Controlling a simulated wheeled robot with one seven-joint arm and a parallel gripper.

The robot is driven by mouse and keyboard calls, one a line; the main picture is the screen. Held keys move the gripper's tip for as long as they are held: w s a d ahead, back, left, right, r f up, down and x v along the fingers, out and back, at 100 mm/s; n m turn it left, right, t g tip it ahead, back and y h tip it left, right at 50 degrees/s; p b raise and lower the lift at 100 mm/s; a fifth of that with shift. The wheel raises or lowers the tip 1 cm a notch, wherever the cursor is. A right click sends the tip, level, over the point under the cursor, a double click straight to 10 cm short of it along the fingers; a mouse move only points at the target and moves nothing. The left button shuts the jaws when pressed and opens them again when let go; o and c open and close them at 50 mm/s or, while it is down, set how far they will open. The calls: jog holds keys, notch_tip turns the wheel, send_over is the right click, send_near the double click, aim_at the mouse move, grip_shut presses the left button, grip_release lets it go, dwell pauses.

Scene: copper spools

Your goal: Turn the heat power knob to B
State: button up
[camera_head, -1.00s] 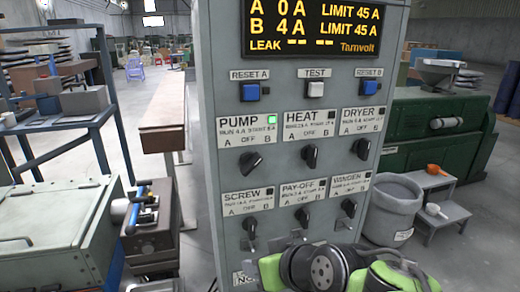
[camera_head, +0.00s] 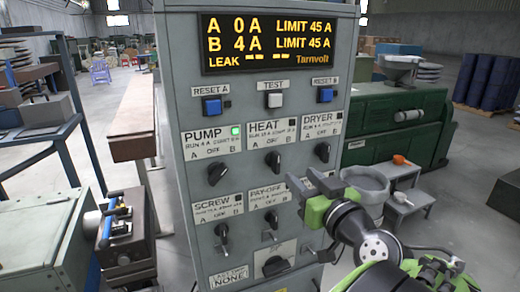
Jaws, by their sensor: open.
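The heat power knob (camera_head: 273,161) is a black knob under the HEAT label (camera_head: 271,133), in the middle of the upper knob row. Its bar stands close to upright, under OFF. My gripper (camera_head: 300,181) is open, with grey fingers and a green body. It is in front of the panel, below and right of the heat knob, and does not appear to touch it. The gripper and arm hide the WINDER label and knob. The display (camera_head: 268,44) reads A 0 A, B 4 A, LIMIT 45 A for both.
The pump knob (camera_head: 217,173) leans toward B and its lamp (camera_head: 235,131) is lit green. The dryer knob (camera_head: 322,151) is right of heat. The screw knob (camera_head: 222,233) and pay-off knob (camera_head: 271,220) are below. A grey bin (camera_head: 366,183) stands right of the cabinet.

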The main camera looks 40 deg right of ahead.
aim_at(279, 157)
jog(key=p+x, duration=0.3)
jog(key=x, duration=0.8)
jog(key=shift+w+p, duration=0.25)
jog(key=shift+p, duration=0.15)
jog(key=shift+c, duration=0.4)
grip_shut()
